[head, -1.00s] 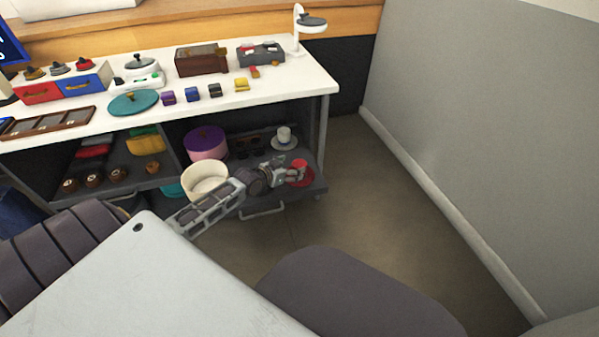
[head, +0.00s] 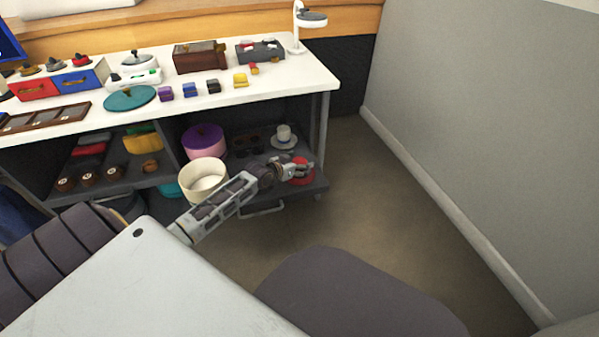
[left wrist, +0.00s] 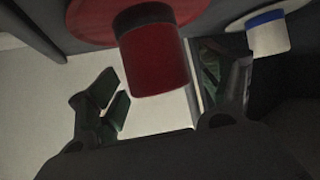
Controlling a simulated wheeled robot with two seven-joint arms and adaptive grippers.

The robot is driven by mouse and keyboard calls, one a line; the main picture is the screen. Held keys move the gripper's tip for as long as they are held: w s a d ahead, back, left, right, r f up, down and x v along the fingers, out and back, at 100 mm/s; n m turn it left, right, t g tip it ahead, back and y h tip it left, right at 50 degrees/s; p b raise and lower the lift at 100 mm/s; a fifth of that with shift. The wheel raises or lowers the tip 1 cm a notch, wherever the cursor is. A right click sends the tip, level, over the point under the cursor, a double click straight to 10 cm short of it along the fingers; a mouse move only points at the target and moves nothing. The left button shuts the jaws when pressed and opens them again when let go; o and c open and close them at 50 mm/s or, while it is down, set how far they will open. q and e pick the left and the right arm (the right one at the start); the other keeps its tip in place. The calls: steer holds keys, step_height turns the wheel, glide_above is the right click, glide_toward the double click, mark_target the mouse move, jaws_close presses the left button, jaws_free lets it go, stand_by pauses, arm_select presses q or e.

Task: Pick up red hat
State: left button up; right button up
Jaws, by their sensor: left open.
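The red hat (head: 304,180) sits on the right end of the lower shelf, partly hidden behind my left gripper (head: 299,170) in the head view. In the left wrist view the red hat (left wrist: 155,62) shows its cylindrical crown, a dark band and a wide brim at the top edge. My left gripper (left wrist: 160,88) is open, with one finger left of the crown and one right of it. Contact cannot be made out. My right gripper is not in view.
A white hat with a blue band (head: 284,136) stands behind the red hat and shows in the wrist view (left wrist: 270,35). A cream round box (head: 204,180) and a purple box (head: 203,142) stand left. The worktop (head: 290,88) overhangs the shelf. Floor is clear at right.

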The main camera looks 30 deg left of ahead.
arm_select(q)
steer(key=shift+w+f, duration=0.1)
steer(key=shift+w, duration=0.1)
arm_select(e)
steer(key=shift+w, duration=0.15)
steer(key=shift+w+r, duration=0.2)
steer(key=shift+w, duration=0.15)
arm_select(q)
steer(key=c, duration=1.1)
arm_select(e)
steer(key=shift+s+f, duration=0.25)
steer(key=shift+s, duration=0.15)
